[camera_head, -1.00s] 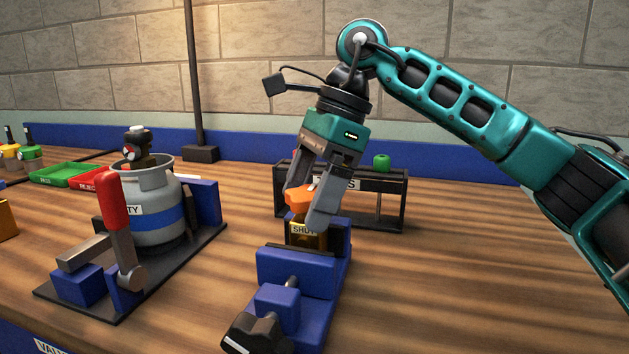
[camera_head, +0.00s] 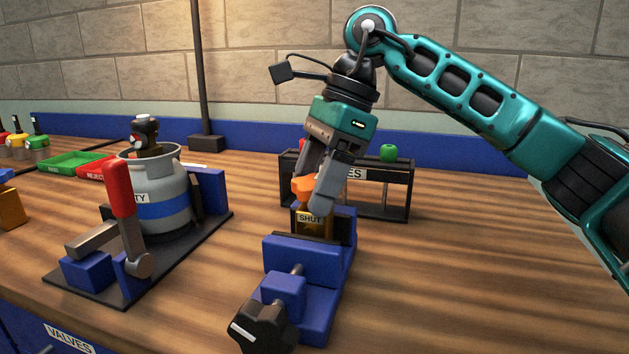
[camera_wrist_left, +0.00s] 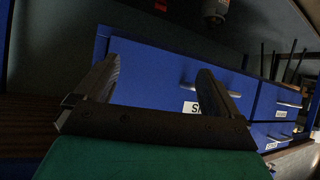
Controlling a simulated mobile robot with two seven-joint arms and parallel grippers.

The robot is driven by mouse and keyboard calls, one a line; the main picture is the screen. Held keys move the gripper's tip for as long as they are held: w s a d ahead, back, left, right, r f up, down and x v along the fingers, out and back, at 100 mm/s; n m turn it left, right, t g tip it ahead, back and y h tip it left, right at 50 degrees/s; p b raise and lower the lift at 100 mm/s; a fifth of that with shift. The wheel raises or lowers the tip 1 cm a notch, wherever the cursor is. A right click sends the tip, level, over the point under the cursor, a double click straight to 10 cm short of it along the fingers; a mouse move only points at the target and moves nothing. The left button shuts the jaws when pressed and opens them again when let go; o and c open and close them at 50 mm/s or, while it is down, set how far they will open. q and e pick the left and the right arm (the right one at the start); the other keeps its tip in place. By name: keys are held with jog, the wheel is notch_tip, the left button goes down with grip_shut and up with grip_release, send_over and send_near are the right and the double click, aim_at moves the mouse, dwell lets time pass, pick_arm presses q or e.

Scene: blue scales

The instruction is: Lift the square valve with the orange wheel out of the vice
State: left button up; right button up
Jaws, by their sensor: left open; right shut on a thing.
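The square valve (camera_head: 312,225) is brass-coloured, with a "SHUT" label and an orange wheel (camera_head: 303,188) on top. It stands upright between the jaws of the blue vice (camera_head: 300,262); its lower part is hidden behind the front jaw. My right gripper (camera_head: 314,196) comes down from above, shut on the orange wheel, its fingers hiding part of it. The vice's black handle knob (camera_head: 262,327) faces the near side. In the left wrist view my left gripper (camera_wrist_left: 157,72) is open and empty, facing blue drawers (camera_wrist_left: 160,75).
A grey gas bottle (camera_head: 160,190) with a blue band sits in a clamp with a red-handled lever (camera_head: 119,190) at left. Behind the vice is a black rack (camera_head: 395,198) carrying green and red items. Green (camera_head: 75,160) and red trays lie back left. The bench right of the vice is clear.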

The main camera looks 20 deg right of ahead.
jog(key=shift+s+a+r, duration=0.15)
jog(key=shift+s, duration=0.05)
dwell(0.4)
jog(key=shift+r+p, duration=3.6)
jog(key=shift+r, duration=0.2)
